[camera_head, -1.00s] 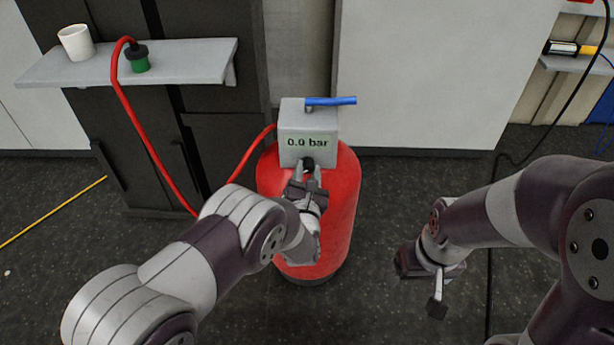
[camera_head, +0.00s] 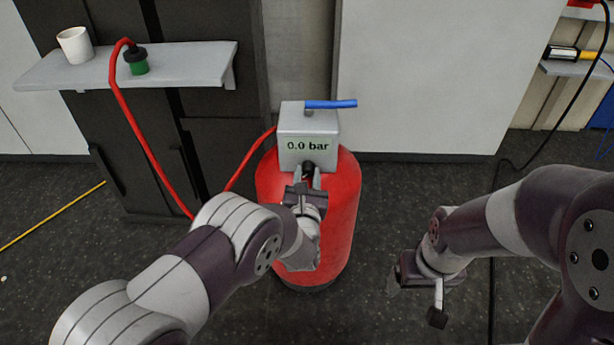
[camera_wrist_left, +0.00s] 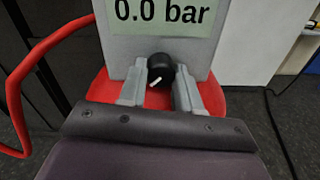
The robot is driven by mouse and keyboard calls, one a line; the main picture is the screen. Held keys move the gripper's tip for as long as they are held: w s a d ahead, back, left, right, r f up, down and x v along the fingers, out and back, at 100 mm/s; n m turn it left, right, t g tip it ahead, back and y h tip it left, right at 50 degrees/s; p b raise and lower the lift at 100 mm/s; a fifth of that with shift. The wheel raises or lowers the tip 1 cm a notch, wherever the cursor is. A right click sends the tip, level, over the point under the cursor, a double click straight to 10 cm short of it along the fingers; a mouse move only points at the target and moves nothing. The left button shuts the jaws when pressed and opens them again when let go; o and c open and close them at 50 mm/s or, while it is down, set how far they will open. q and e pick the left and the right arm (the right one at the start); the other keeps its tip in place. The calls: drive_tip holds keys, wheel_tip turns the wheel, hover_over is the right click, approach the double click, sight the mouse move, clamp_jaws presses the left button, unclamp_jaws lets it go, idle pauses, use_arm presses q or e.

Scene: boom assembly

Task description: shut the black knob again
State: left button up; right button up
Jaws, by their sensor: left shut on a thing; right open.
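The black knob (camera_head: 309,167) sits low on the front of a grey box (camera_head: 292,122), under a display reading 0.0 bar. It also shows in the left wrist view (camera_wrist_left: 161,66), where its white mark slants down and to the left. The box stands on top of a red tank (camera_head: 340,215). My left gripper (camera_head: 309,177) is shut on the knob, one finger on each side. In the left wrist view my left gripper (camera_wrist_left: 161,78) has both fingers beside the knob. My right gripper (camera_head: 416,300) is open and empty, to the right of the tank.
A blue lever (camera_head: 332,104) lies pointing right on top of the box. A red hose (camera_head: 140,130) runs from the left shelf (camera_head: 190,66), which bears a white cup (camera_head: 75,46) and a green-and-black fitting (camera_head: 136,62). A black cable hangs at the right.

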use_arm(q)
drive_tip(key=o, duration=1)
drive_tip(key=shift+f, duration=0.1)
drive_tip(key=shift+o, duration=0.2)
drive_tip(key=s+p, duration=0.3)
drive_tip(key=s, duration=0.9)
drive_tip(key=shift+s+p, duration=0.4)
drive_tip(key=shift+a, duration=0.1)
